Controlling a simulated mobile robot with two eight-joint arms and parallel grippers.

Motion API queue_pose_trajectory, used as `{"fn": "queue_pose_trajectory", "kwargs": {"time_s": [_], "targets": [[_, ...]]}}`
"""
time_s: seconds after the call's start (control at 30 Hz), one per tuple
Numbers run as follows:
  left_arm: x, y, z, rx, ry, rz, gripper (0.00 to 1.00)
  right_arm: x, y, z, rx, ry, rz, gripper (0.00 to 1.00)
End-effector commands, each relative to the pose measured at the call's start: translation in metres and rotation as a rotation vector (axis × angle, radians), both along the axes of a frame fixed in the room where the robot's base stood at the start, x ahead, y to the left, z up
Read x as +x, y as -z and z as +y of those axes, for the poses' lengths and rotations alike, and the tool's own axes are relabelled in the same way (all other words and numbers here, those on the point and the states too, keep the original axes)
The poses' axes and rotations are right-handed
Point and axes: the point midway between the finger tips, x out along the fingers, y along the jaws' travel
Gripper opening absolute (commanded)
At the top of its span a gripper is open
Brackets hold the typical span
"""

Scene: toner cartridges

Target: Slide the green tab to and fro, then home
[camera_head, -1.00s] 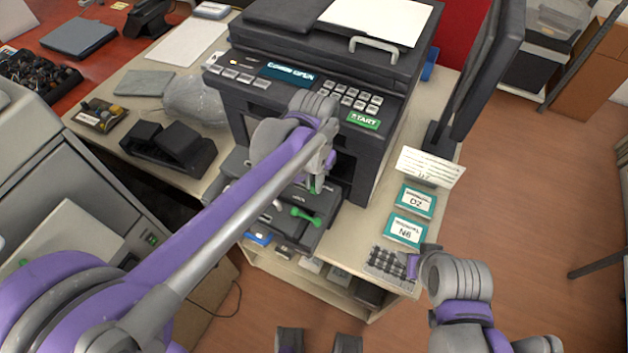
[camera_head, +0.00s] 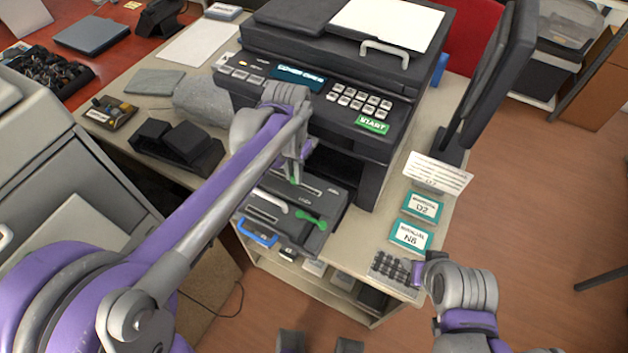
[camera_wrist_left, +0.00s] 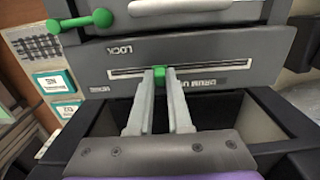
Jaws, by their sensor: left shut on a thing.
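The green tab (camera_wrist_left: 159,76) sits in the long slot of the grey drum unit (camera_wrist_left: 215,52). In the left wrist view it is between my left gripper's (camera_wrist_left: 160,79) two fingertips, a little left of the slot's middle.
A green dumbbell-shaped lever (camera_head: 312,217) and a white handle (camera_head: 268,203) are on the pulled-out unit. The printer (camera_head: 330,105) stands behind; its display reads "COVER OPEN".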

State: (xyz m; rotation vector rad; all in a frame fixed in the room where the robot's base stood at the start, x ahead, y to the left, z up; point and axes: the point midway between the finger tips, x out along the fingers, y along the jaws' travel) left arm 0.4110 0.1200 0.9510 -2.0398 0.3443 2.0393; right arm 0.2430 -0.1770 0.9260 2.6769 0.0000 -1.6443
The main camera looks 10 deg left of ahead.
Motion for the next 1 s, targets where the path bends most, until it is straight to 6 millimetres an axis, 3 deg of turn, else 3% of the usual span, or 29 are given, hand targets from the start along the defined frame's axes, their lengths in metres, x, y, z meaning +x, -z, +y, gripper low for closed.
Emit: {"fn": "queue_pose_trajectory", "kwargs": {"time_s": [0.2,0.4,0.6,0.93,0.97,1.0], "targets": [[0.018,0.000,0.054,0.001,-0.006,0.000,0.00,0.000,0.001,0.000,0.000,0.000,0.001,0.47],[0.029,0.000,0.084,0.001,-0.002,0.000,0.00,0.000,0.002,0.000,0.000,0.000,0.001,0.47],[0.033,0.000,0.096,0.000,0.000,0.000,0.00,-0.001,0.002,0.000,0.000,0.000,0.001,0.47],[0.034,0.000,0.099,0.003,-0.001,-0.001,0.00,0.000,0.002,0.000,0.000,0.000,0.001,0.47],[0.034,0.000,0.099,0.004,-0.001,-0.001,0.19,0.000,0.002,0.000,0.000,0.000,0.001,0.47],[0.034,0.000,0.099,0.004,-0.001,-0.001,0.26,0.000,0.001,0.000,0.000,0.000,0.001,0.47]]}}
